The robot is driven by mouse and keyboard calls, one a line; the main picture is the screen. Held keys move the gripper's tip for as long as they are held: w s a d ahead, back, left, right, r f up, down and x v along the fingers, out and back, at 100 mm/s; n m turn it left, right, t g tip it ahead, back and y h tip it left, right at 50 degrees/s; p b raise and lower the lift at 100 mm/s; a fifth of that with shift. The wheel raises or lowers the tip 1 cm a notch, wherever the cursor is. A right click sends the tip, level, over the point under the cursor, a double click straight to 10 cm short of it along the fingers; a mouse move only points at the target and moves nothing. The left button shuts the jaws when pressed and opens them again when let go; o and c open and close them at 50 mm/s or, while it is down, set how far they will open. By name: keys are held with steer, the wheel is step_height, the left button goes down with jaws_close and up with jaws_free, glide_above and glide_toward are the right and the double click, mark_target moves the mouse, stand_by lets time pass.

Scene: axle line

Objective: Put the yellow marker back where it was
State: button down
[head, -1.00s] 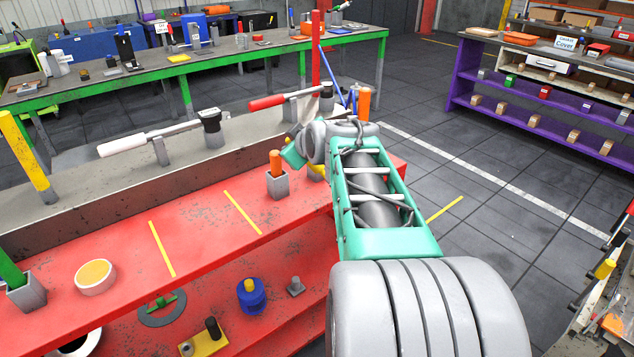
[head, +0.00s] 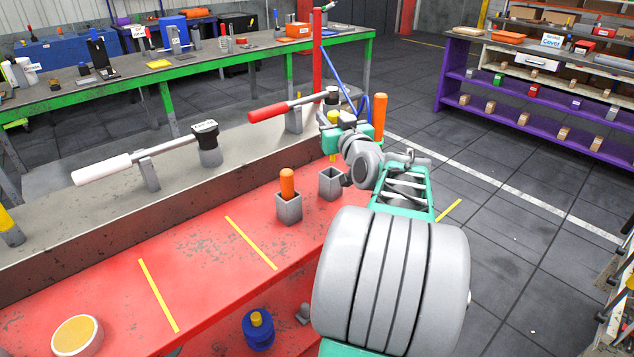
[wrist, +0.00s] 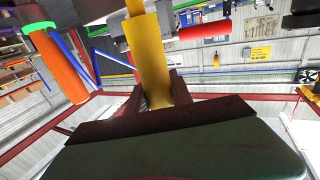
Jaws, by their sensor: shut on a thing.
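The yellow marker (head: 333,155) is upright in my gripper (head: 333,126), with its ends showing above and below the fingers. In the wrist view the marker (wrist: 146,50) stands between the fingers of my gripper (wrist: 152,92). In the head view its lower end appears just above a grey square holder (head: 331,184), which looks open and empty. I cannot tell whether the marker is exactly over the holder. The fingers are partly hidden by my wrist.
An orange marker (head: 288,184) stands in a second grey holder (head: 289,208) to the left. Behind are a red-handled tool (head: 285,107), a white-handled tool (head: 110,170) and an orange post (head: 380,117). The red bench (head: 210,260) between the yellow strips is clear.

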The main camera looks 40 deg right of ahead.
step_height(320, 180, down, 10)
steer(key=shift+a+f+b, duration=0.1)
steer(key=shift+a+b, duration=0.05)
steer(key=shift+b, duration=0.2)
steer(key=c, duration=1.1)
jaws_free()
steer(key=shift+c, duration=0.2)
steer(key=shift+r+p, duration=0.4)
steer(key=shift+p, duration=0.1)
steer(key=b+v, duration=0.2)
steer(key=v, duration=1)
steer(key=shift+f, duration=0.2)
